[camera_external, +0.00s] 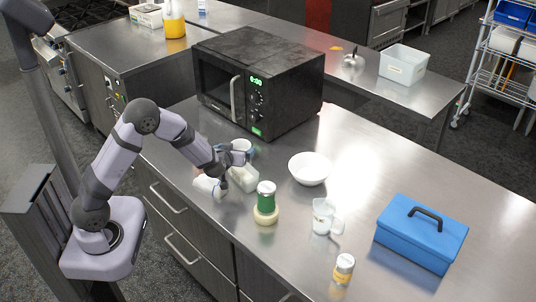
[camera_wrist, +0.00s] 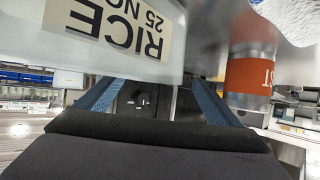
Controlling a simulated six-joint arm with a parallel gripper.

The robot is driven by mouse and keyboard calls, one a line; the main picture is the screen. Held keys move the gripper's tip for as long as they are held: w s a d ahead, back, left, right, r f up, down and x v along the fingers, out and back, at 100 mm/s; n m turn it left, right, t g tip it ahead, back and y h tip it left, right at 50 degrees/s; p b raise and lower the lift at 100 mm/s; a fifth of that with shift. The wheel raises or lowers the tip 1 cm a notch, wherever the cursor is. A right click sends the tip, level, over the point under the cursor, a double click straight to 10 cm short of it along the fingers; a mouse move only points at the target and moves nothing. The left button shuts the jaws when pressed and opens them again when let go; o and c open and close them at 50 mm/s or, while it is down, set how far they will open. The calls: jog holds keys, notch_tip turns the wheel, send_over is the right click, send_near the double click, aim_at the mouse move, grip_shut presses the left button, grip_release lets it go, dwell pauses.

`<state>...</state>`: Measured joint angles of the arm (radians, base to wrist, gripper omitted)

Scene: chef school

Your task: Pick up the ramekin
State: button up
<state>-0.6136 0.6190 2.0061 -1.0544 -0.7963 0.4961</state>
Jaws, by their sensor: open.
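A small cream round dish (camera_external: 266,216), which looks like the ramekin, stands on the steel counter with a green can (camera_external: 266,196) in or on it; I cannot tell which. My gripper (camera_external: 226,182) is to its left, apart from it, low beside a pale box-shaped container (camera_external: 244,179). In the wrist view my gripper (camera_wrist: 155,84) has its two fingers spread, with nothing seen held between them. A translucent container with a RICE label (camera_wrist: 108,24) is close above the fingers in that picture. I cannot make out the ramekin in the wrist view.
A white bowl (camera_external: 309,169), a clear measuring cup (camera_external: 324,217), a yellow-labelled can (camera_external: 344,268) and a blue toolbox (camera_external: 420,235) stand to the right. A white item (camera_external: 207,187) lies left of my gripper. A mug (camera_external: 242,146) and black microwave (camera_external: 258,80) are behind.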

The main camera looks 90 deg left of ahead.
aim_at(239, 146)
jog(key=shift+p+x, duration=0.55)
jog(key=shift+x, duration=1.75)
jog(key=shift+r, duration=0.15)
jog(key=c, duration=1.2)
